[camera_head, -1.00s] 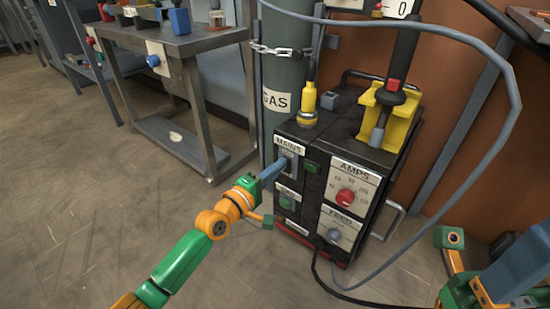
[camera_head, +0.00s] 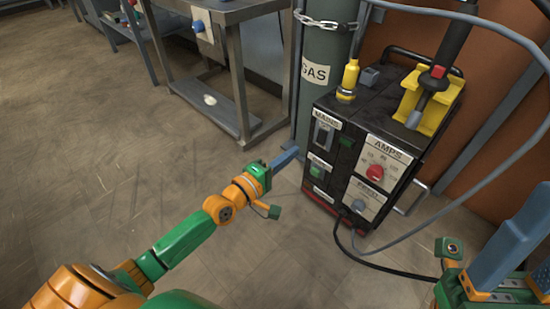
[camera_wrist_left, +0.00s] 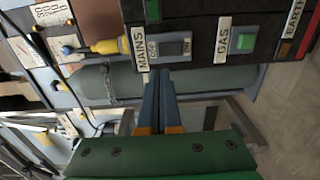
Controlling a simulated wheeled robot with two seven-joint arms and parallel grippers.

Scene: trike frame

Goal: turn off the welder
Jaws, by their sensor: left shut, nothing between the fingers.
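The welder (camera_head: 375,140) is a black box with a MAINS switch (camera_head: 322,136) at the upper left of its front. In the left wrist view the switch (camera_wrist_left: 174,47) is a dark rocker between small OFF and ON marks; I cannot tell its position for certain. A dark green lamp (camera_head: 346,142) sits beside it. My left gripper (camera_head: 295,153) is shut and empty, its blue fingers just left of the front and a little below the switch. In the wrist view its fingertips (camera_wrist_left: 160,74) point at the MAINS area, seemingly apart from it. My right gripper (camera_head: 512,245) is at the lower right, partly cut off.
A green GAS cylinder (camera_head: 322,85) with a chain stands behind the welder. A metal table (camera_head: 228,15) is at the upper left. A green GAS button (camera_head: 316,170), AMPS knob (camera_head: 375,172) and FEED knob (camera_head: 358,206) share the front. Cables loop at the right. The left floor is clear.

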